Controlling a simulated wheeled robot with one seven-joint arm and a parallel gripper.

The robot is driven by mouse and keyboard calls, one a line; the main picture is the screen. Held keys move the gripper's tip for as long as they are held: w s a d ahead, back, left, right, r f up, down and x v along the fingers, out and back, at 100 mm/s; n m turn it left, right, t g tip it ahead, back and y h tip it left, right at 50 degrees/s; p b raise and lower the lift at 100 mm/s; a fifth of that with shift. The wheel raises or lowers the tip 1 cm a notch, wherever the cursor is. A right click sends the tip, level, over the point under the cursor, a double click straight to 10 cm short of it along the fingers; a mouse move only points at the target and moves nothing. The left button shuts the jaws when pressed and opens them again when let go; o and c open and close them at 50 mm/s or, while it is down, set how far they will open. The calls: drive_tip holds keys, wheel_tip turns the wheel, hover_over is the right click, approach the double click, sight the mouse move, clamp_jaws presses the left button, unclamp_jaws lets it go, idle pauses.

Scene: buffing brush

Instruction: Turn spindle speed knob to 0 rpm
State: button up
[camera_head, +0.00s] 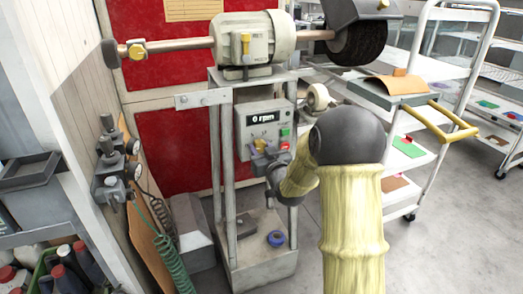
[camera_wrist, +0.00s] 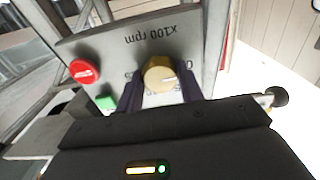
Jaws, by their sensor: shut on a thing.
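The spindle speed knob (camera_wrist: 159,75) is round and yellow, on the front of the grey control box. The lettering "x100 rpm" shows upside down above it in the wrist view. My gripper (camera_wrist: 163,88) has a dark finger on each side of the knob and is shut on it. In the head view, the control box (camera_head: 282,108) carries a dark display (camera_head: 262,117) that reads "0 rpm". There my gripper (camera_head: 262,152) reaches the lower part of the box face, and the knob (camera_head: 260,144) shows as a small yellow patch, partly hidden.
A red button (camera_wrist: 84,71) and a green button (camera_wrist: 105,103) sit beside the knob. Above the box is the motor (camera_head: 252,40) with a dark brush (camera_head: 358,44). A white cart (camera_head: 435,70) stands at right; hoses hang at left.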

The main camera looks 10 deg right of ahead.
drive_tip(key=o, duration=1)
drive_tip(key=shift+f, duration=0.1)
drive_tip(key=shift+s, duration=0.1)
drive_tip(key=s+d+b, duration=0.2)
drive_tip(key=s+b, duration=0.1)
drive_tip(key=s, duration=1.1)
drive_tip(key=shift+s+d+f, duration=0.15)
drive_tip(key=shift+s+f, duration=0.05)
drive_tip(key=b, duration=0.3)
drive_tip(key=shift+s, duration=0.4)
drive_tip(key=shift+s+d+r+b, duration=0.1)
drive_tip(key=shift+s+b, duration=0.35)
drive_tip(key=shift+b, duration=0.9)
drive_tip(key=shift+s+d+r+b, duration=0.1)
drive_tip(key=shift+s+b, duration=0.35)
drive_tip(key=shift+b, duration=0.85)
